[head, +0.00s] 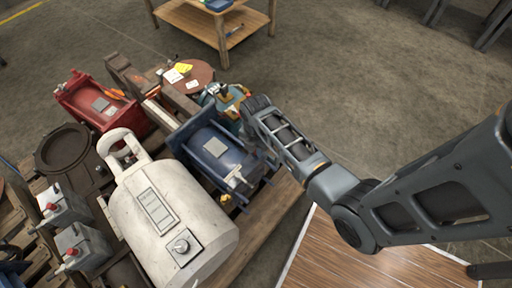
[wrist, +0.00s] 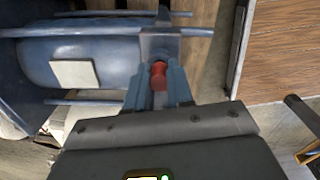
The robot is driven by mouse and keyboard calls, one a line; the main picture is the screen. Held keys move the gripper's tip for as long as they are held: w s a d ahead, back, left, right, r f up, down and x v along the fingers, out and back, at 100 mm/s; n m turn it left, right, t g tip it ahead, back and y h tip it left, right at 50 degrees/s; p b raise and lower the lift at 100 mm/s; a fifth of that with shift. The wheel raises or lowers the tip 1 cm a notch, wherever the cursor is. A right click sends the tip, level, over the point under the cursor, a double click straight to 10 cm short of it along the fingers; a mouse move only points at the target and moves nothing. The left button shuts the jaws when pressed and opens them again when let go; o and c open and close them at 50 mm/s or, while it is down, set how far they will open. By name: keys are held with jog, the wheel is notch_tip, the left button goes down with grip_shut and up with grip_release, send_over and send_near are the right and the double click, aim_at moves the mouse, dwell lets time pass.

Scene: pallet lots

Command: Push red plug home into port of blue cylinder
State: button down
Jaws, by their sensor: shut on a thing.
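The blue cylinder (head: 214,150) lies on its side on the pallet in the head view, with a pale label on it. In the wrist view the blue cylinder (wrist: 105,60) fills the upper left, and a grey-blue end block (wrist: 160,43) stands at its right end. My gripper (wrist: 158,92) is shut on the red plug (wrist: 158,76), whose head shows between the fingertips, right at the near edge of that block. The port opening is hidden, so I cannot tell how deep the plug sits. In the head view my arm hides the plug.
A large white tank (head: 170,210) and a red cylinder (head: 98,103) stand beside the blue one on the pallet. A round brown drum top (head: 188,77) carries yellow and white papers. A wooden table (head: 215,22) stands behind.

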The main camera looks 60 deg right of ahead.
jog(key=shift+s+f+b, duration=0.1)
jog(key=shift+f+b, duration=0.4)
jog(key=shift+f, duration=0.25)
dwell(0.4)
jog(key=shift+a+f, duration=0.1)
jog(key=shift+f, duration=0.05)
jog(key=c, duration=1.3)
grip_release()
jog(key=shift+c, duration=0.2)
jog(key=o, duration=0.5)
jog(key=shift+s+f, duration=0.2)
jog(key=shift+s, duration=0.05)
jog(key=r, duration=0.3)
jog(key=w+r+p, duration=0.1)
jog(key=r, duration=0.2)
jog(key=r+p, duration=0.1)
jog(key=r, duration=0.2)
jog(key=shift+w+r, duration=0.2)
